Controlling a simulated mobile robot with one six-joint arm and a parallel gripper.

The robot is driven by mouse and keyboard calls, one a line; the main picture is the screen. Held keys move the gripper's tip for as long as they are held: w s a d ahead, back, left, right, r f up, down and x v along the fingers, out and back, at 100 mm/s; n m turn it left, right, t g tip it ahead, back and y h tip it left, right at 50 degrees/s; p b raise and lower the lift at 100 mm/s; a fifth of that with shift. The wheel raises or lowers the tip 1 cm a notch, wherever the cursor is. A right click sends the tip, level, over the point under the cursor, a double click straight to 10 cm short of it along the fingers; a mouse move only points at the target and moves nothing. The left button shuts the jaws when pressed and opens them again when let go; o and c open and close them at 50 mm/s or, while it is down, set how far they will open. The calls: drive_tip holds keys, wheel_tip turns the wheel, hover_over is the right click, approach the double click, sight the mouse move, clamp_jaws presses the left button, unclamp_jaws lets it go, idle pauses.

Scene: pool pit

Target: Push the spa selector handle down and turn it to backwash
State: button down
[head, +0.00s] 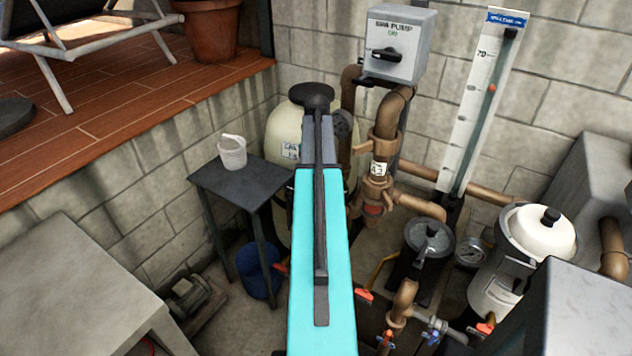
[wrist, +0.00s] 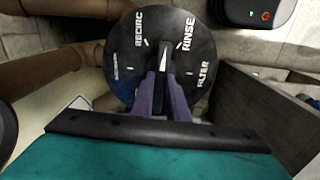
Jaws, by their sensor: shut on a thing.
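The spa selector is a round black dial (wrist: 122,52) in the upper middle of the wrist view. White words RECIRC, RINSE and FILTER read on its upper and right parts; smaller lettering at its left is unreadable. My gripper (wrist: 164,85) is shut on the black selector handle (wrist: 165,54), with its purple-grey fingers on either side. The handle's far end points up between RECIRC and RINSE. The dial's lower part is hidden by my gripper. I cannot tell whether the handle is pressed down. In the head view my gripper (head: 319,135) reaches the cream filter tank (head: 285,125).
Brown pipes (head: 385,130) and a grey spa pump switch box (head: 397,45) stand right of my arm. A lidded white vessel (head: 540,235) is at right.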

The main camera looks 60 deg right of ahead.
drive_tip(key=shift+f+n+p, duration=0.1)
drive_tip(key=shift+n+p, duration=0.5)
drive_tip(key=shift+n, duration=2.8)
drive_tip(key=c, duration=1.6)
unclamp_jaws()
drive_tip(key=shift+r+p, duration=2.2)
drive_tip(key=shift+r, duration=1.45)
